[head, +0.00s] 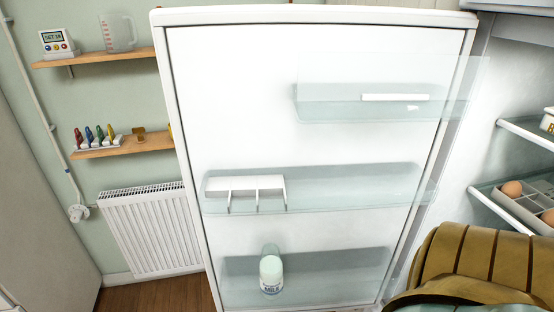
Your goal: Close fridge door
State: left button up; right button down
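The fridge door (300,150) is open and fills the middle of the head view, its inner side facing me. It carries clear shelves: a top one (340,108), a middle one (340,185) with a white divider (245,190), and a bottom one (340,277) with a milk bottle (271,275). The fridge interior shows at the right edge, with eggs (512,189) in a tray. A brown and teal ribbed part at the lower right, which seems to be my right arm, stands in front of the fridge opening. Neither gripper is visible.
Left of the door, a wall holds two wooden shelves (95,57) (122,147) with a timer (57,43), a jug (117,33) and coloured pegs (95,135). A white radiator (153,230) is below. Some wooden floor (160,294) shows clear at the lower left.

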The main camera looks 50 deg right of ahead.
aim_at(339, 186)
jog(key=i+j, duration=0.25)
jog(key=j, duration=0.2)
jog(key=i+j, duration=0.3)
jog(key=i+j+u, duration=0.1)
jog(key=i+j, duration=0.15)
jog(key=j, duration=0.3)
jog(key=i+z, duration=0.55)
jog(key=z, duration=0.15)
jog(key=i+j+z, duration=0.2)
jog(key=z, duration=0.15)
jog(key=i+l+z, duration=0.1)
jog(key=z, duration=0.4)
jog(key=i+z, duration=0.45)
jog(key=i+j+z, duration=0.1)
jog(key=z, duration=0.4)
jog(key=i+j+z, duration=0.15)
jog(key=z, duration=0.3)
jog(key=i+j+z, duration=0.25)
jog(key=z, duration=0.25)
